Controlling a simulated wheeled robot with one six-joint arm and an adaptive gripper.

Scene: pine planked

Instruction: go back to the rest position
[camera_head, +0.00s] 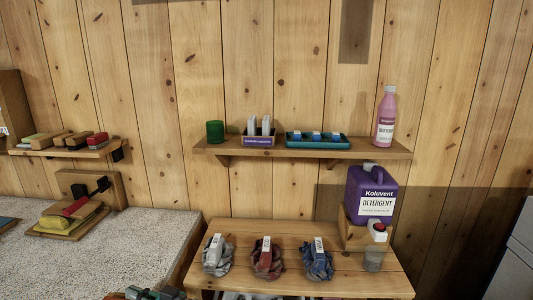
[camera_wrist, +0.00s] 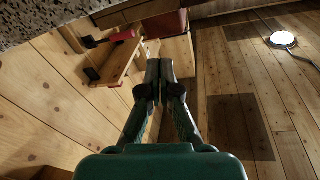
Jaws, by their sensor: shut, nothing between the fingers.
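My gripper (camera_wrist: 160,70) is shut and empty in the wrist view. Its two dark green fingers meet at their tips, with nothing between them. The fingers look apart from both. In the head view only a dark piece of what seems to be my arm shows at the bottom edge, left of the wooden table (camera_head: 300,279); the fingertips cannot be made out there.
Three cloth bundles (camera_head: 267,261) with tags lie on the table, beside a purple detergent jug (camera_head: 371,190) on a stand above a cup (camera_head: 373,260). A wall shelf (camera_head: 300,148) holds a pink bottle (camera_head: 386,118), a blue tray and a green cup. A speckled counter (camera_head: 100,245) lies left.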

